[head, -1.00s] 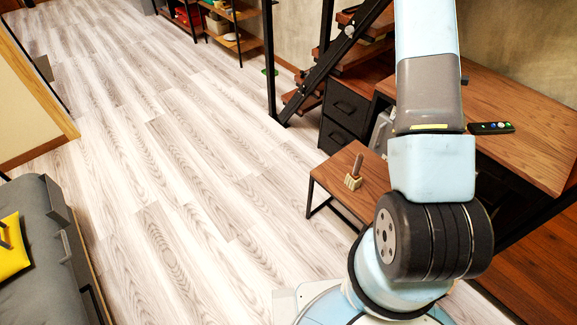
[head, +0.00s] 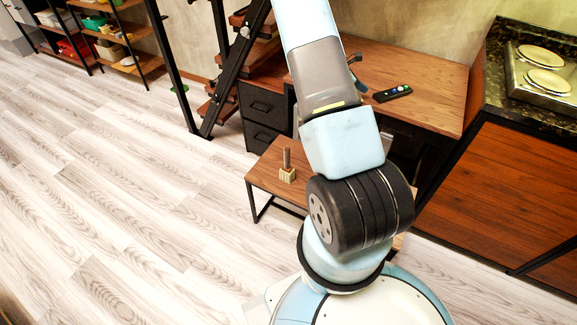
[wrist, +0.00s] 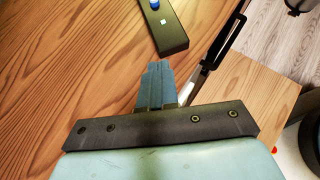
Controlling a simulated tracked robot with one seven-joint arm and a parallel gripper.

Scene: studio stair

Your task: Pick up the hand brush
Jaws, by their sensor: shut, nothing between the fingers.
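The hand brush (head: 287,168) stands on the small low wooden table (head: 262,177) in the head view, its brown handle up and its pale bristles down. It is just left of my arm and apart from it. I do not make it out in the wrist view. My gripper (wrist: 157,70) shows in the wrist view with its fingers shut and empty. It is over the wooden desk top (wrist: 60,60), near the dark remote control (wrist: 172,35). In the head view my arm hides most of the gripper's surroundings.
The desk (head: 430,85) stands behind the low table, with the remote (head: 392,93) on it. Dark drawers (head: 262,105) and a stair (head: 238,60) are at its left. A counter with a hob (head: 545,75) is at right. The floor (head: 120,190) at left is clear.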

